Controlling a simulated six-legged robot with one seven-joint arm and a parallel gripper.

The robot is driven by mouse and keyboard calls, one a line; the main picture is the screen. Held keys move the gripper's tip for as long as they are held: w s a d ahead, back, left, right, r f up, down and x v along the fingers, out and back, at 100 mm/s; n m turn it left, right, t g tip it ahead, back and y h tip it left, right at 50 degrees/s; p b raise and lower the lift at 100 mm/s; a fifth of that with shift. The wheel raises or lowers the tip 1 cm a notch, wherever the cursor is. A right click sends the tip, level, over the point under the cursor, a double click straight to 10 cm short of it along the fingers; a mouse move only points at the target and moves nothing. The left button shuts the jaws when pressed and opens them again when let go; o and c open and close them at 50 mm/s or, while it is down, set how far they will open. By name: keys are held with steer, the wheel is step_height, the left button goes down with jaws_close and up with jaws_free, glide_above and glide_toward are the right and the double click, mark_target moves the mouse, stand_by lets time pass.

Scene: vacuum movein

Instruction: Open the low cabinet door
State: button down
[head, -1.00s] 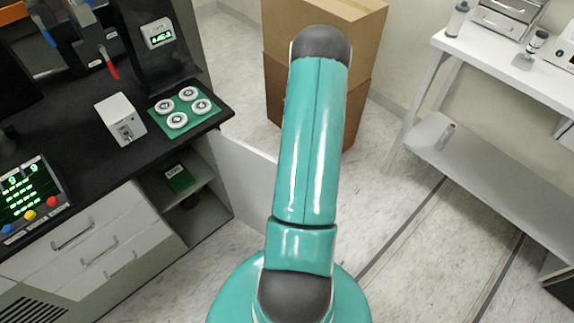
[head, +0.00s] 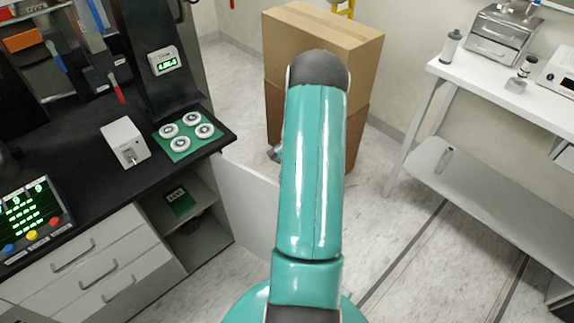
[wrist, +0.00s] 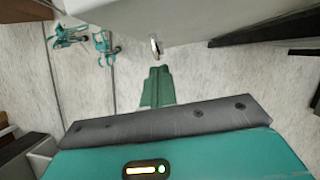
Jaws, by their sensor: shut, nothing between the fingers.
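The low cabinet's white door (head: 250,198) stands swung out from the black-topped counter in the head view, partly hidden by my arm. The cabinet compartment (head: 205,238) beside it is open to view, with a green box (head: 180,201) on its shelf. In the wrist view a pale panel, which looks like the door (wrist: 200,18), crosses the top, with a small metal handle (wrist: 155,47) at its lower edge. My gripper (wrist: 157,70) is shut and empty, its tips a little short of the handle in the picture. The head view mostly hides my gripper behind my arm.
A tall cardboard box (head: 320,35) stands on the floor beyond my arm. A white bench (head: 500,85) with a lower shelf is at the right. Drawers (head: 90,265) sit left of the open compartment. Floor shows between the door and the bench.

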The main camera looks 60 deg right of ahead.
mark_target(277, 185)
steer(key=shift+s+a+r, duration=0.1)
steer(key=shift+s+a, duration=0.05)
steer(key=shift+a, duration=1.8)
